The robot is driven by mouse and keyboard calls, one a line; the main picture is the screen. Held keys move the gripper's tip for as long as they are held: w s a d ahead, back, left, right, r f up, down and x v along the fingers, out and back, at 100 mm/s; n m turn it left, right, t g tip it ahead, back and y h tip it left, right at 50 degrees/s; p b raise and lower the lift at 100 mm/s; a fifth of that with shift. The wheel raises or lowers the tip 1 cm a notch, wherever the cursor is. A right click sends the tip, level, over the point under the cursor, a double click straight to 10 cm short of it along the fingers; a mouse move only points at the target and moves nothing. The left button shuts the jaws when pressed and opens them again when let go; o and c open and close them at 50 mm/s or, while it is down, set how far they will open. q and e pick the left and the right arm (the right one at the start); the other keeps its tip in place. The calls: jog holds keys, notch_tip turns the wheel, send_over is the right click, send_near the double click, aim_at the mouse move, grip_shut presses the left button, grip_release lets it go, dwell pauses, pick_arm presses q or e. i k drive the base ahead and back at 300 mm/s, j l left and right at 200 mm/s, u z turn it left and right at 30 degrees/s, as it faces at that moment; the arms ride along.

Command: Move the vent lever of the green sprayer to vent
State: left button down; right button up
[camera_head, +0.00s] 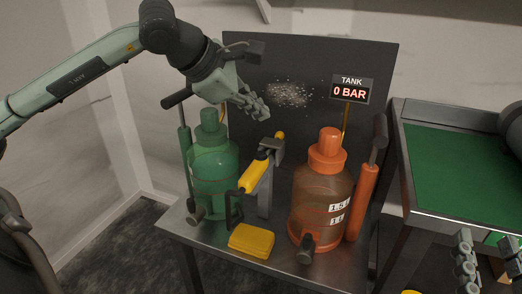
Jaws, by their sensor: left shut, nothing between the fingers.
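The green sprayer (213,170) stands upright on the left of the metal bench, with a green pump tube and a dark T-handle (177,98) at its left. A dark fitting (195,213) is low on its front. I cannot make out clearly which part is its vent lever or how it is set. My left gripper (256,110) is shut and empty, above and to the right of the green cap, apart from it. My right gripper (490,260) is at the lower right edge, partly cut off, its fingers spread and empty, far from the sprayer.
An orange sprayer (321,195) stands at the right of the bench. Between the sprayers are a metal post (265,195) with a yellow-handled part (254,177) and a yellow box (251,241). A sign (352,89) reads TANK 0 BAR. A green-topped table (460,175) is at right.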

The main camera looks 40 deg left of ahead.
aim_at(197, 213)
jog(key=k+l, duration=0.25)
jog(key=k, duration=0.2)
jog(key=k+l, duration=0.25)
jog(key=k, duration=0.25)
jog(key=k+l, duration=0.25)
jog(key=k, duration=0.2)
